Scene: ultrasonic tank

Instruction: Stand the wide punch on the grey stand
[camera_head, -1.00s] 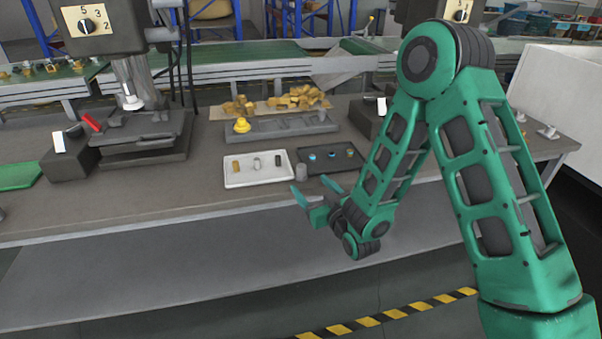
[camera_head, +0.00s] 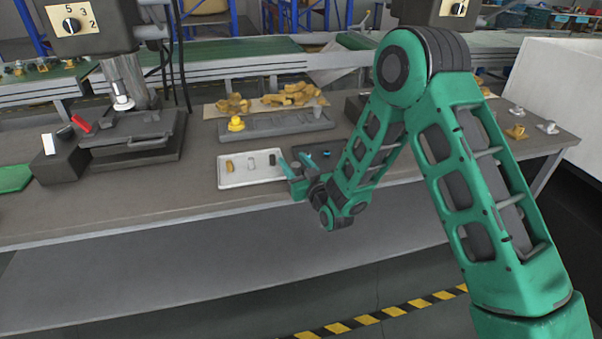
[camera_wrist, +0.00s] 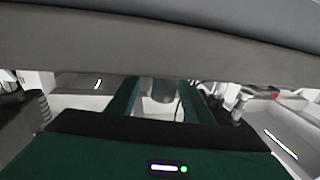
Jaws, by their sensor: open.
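A white tray (camera_head: 250,180) on the bench holds three small upright pieces: a brass one (camera_head: 230,165), a grey one (camera_head: 252,163) and a dark one (camera_head: 272,159). I cannot tell which is the wide punch. My gripper (camera_head: 294,164) is open and empty at the front of the bench, by the tray's right end. In the wrist view, a grey cylinder (camera_wrist: 160,88) shows between and beyond the fingers. It may be the grey stand, which my gripper hides in the head view.
A dark tray (camera_head: 328,150) with small blue-topped pieces is partly behind my arm. A long grey rack (camera_head: 280,122) with a yellow knob (camera_head: 236,123) stands behind the trays. A press (camera_head: 130,140) is at left. Bench between press and white tray is clear.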

